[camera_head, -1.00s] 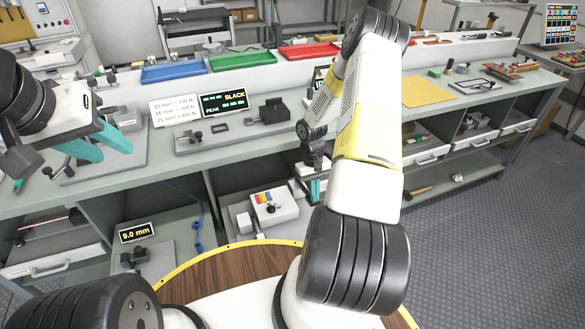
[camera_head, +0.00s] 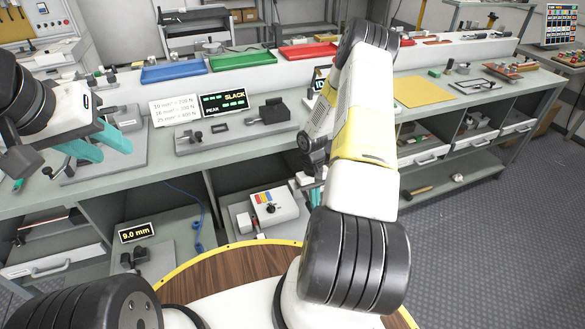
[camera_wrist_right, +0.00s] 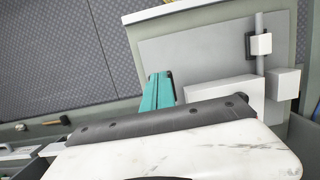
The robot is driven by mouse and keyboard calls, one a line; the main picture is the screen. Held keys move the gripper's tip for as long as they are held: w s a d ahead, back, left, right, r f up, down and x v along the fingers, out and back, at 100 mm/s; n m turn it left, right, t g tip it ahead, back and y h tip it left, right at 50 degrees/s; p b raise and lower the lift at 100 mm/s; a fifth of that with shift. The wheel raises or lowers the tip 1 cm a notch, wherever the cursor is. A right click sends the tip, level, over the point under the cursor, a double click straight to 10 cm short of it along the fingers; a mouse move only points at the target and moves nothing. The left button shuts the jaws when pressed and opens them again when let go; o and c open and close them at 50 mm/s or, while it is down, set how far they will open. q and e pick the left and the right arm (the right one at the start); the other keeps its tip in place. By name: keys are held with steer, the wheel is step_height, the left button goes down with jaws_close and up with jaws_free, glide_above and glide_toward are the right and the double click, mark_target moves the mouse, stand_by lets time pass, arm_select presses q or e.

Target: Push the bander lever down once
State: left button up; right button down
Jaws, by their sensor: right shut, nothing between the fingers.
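In the right wrist view, a device with a grey plate (camera_wrist_right: 205,52), a white block (camera_wrist_right: 232,92) and an upright grey rod (camera_wrist_right: 259,25) carrying a small white block (camera_wrist_right: 261,44) stands beyond my right gripper. I cannot tell for sure which part is the bander lever. My right gripper (camera_wrist_right: 158,90) has its teal fingers shut and empty, left of the white block; contact is unclear. In the head view my right arm hides most of that gripper. My left gripper (camera_head: 113,150) is open and empty above the left of the bench.
A white box with coloured stripes (camera_head: 274,206) sits on the lower shelf, left of my right arm. A 9.0 mm display (camera_head: 137,232) stands further left.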

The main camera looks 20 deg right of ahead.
steer(key=shift+r, duration=0.1)
steer(key=v, duration=0.7)
stand_by(0.4)
stand_by(0.3)
steer(key=v, duration=0.7)
steer(key=shift+s, duration=0.2)
stand_by(0.3)
